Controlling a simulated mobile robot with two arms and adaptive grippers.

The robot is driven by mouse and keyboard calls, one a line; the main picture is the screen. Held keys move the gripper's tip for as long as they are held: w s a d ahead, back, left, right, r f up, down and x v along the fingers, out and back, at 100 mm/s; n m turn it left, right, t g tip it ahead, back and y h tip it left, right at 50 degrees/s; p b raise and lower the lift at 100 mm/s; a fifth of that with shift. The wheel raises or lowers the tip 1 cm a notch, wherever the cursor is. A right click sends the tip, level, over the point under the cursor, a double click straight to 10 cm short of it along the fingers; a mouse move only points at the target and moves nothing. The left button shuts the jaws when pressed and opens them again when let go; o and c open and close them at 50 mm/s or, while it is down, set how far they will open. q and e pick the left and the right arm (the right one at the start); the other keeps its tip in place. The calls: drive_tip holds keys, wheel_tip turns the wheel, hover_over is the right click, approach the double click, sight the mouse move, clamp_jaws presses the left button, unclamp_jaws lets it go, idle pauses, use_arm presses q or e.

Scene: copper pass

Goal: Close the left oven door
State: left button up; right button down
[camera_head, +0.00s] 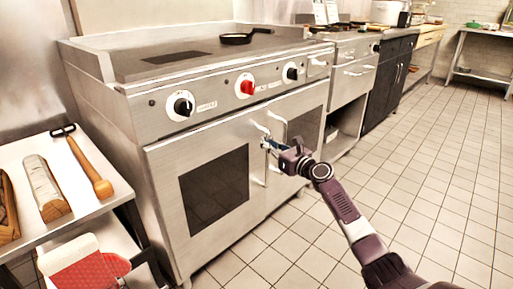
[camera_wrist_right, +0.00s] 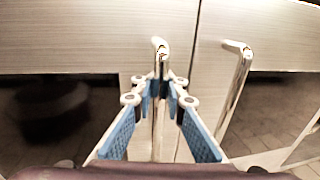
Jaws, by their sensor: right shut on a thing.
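The left oven door (camera_head: 164,190) is a steel panel with a dark window, on the front of the range. It looks flush or nearly flush with the right oven door (camera_head: 303,98); I cannot tell whether a small gap remains. My right gripper (camera_head: 268,146) is at the left door's upright metal handle. In the right wrist view, my right gripper (camera_wrist_right: 162,92) has its blue-padded fingers on either side of this handle (camera_wrist_right: 160,50) and is shut on it. The right door's handle (camera_wrist_right: 239,85) stands apart to the right. My left gripper is not in view.
The range top holds a black pan (camera_head: 236,39). Knobs, one red (camera_head: 246,87), line the front panel. At left, a side table (camera_head: 85,208) carries wooden items, with a red item (camera_head: 90,276) below. The tiled floor (camera_head: 420,170) at right is clear.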

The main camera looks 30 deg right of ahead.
drive_tip(key=shift+w, duration=0.4)
drive_tip(key=c, duration=2)
unclamp_jaws()
drive_tip(key=shift+s+d, duration=0.2)
drive_tip(key=shift+s, duration=2.8)
drive_tip(key=shift+s+d, duration=0.15)
drive_tip(key=shift+s, duration=2.85)
